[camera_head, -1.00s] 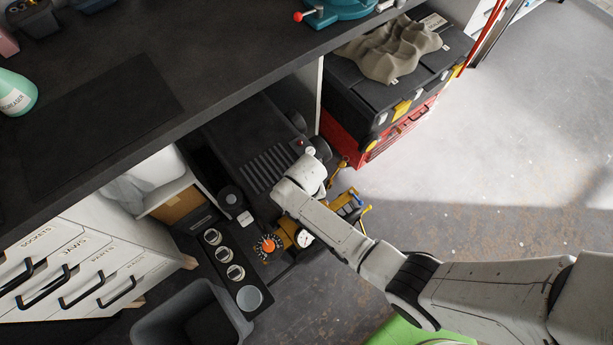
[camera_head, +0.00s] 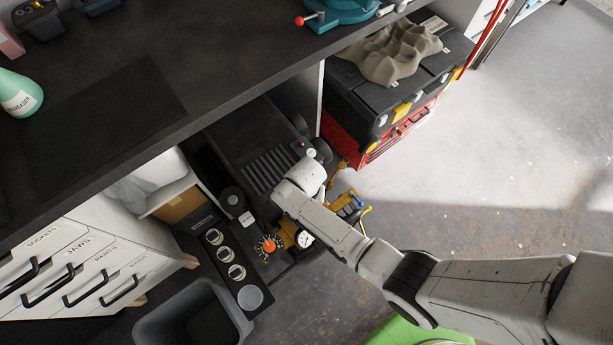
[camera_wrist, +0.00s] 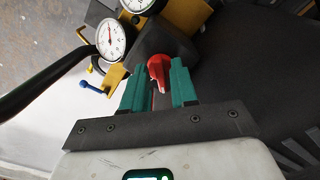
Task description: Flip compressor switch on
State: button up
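The compressor (camera_head: 245,135) is a dark machine under the bench, with gauges and yellow fittings at its front. In the wrist view its dark body (camera_wrist: 235,50) fills the right side. A red switch (camera_wrist: 159,68) sits on a dark housing there. My gripper (camera_wrist: 160,82) has teal fingers that stand apart on either side of the red switch, with the fingertips close to it. I cannot tell whether either finger touches it. In the head view my arm hides the gripper and the switch.
Two white gauges (camera_wrist: 111,38) and yellow fittings (camera_wrist: 185,15) sit close beyond the fingers. A black curved bar or hose (camera_wrist: 40,85) is at the left. The bench top (camera_head: 210,60) overhangs the compressor. A red and black toolbox (camera_head: 365,110) stands to the right; open floor (camera_head: 500,190) lies beyond.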

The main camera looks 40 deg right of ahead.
jog(key=shift+o, duration=0.6)
notch_tip(320, 180, up, 11)
jog(key=p, duration=0.1)
jog(key=shift+p, duration=0.3)
jog(key=shift+a+f, duration=0.1)
